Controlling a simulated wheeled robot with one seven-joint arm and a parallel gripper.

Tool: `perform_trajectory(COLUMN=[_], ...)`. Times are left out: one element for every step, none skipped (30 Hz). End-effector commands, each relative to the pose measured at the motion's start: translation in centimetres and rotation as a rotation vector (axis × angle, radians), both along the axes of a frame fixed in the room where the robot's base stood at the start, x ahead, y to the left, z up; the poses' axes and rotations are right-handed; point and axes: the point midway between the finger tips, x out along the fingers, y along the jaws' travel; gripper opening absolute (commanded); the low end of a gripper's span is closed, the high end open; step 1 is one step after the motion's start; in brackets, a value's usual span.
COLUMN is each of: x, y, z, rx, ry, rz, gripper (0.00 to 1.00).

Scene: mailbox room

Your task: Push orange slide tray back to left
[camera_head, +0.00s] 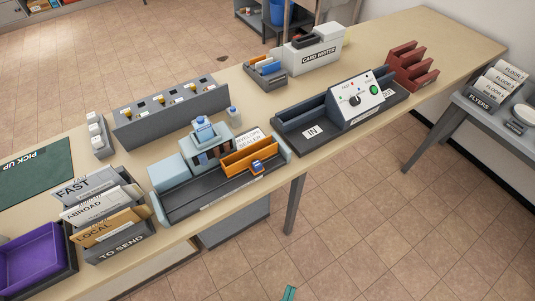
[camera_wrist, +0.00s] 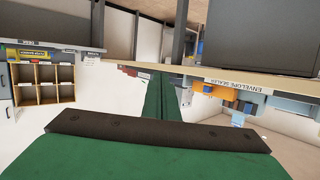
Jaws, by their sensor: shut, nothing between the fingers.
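The orange slide tray (camera_head: 248,155) sits at the right end of the dark track of the light-blue envelope sealer (camera_head: 172,172) in the head view. A small blue handle (camera_head: 257,167) is on the tray's front. In the wrist view the orange tray (camera_wrist: 213,92) shows upside down at the right, beside the "ENVELOPE SEALER" label. My gripper (camera_head: 289,293) shows only as a green tip at the bottom edge of the head view, in front of the table and apart from the tray. In the wrist view its green fingers (camera_wrist: 160,90) are together and empty.
The file rack marked "TO SEND" (camera_head: 115,240) stands left of the sealer. A dark IN/OUT machine (camera_head: 310,130) stands to its right. The floor in front of the table is clear.

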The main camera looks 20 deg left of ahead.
Motion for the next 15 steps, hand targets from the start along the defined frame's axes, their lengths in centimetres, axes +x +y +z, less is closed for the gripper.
perform_trajectory(x=[0.8, 1.3, 2.0, 2.6, 3.3, 4.3, 5.0, 5.7, 6.8, 7.6, 8.4, 9.5, 10.4, 11.3, 12.4], y=[-0.5, -0.7, -1.1, -1.4, -1.5, -1.8, -1.9, -1.9, -2.0, -1.9, -1.8, -1.7, -1.5, -1.4, -1.1], z=[-1.2, -2.0, -3.3, -4.4, -5.4, -6.8, -7.8, -8.8, -10.0, -10.8, -11.6, -12.5, -13.1, -13.6, -14.2], rx=[0.030, 0.056, 0.095, 0.130, 0.165, 0.216, 0.256, 0.296, 0.348, 0.389, 0.430, 0.485, 0.525, 0.566, 0.621], ry=[0.015, 0.029, 0.052, 0.069, 0.088, 0.114, 0.134, 0.153, 0.177, 0.196, 0.215, 0.237, 0.255, 0.271, 0.295], rz=[-0.021, -0.033, -0.051, -0.065, -0.077, -0.092, -0.102, -0.111, -0.120, -0.123, -0.128, -0.130, -0.129, -0.127, -0.123], gripper=[0.00, 0.00, 0.00, 0.00, 0.00, 0.00, 0.00, 0.00, 0.00, 0.00, 0.00, 0.00, 0.00, 0.00, 0.00])
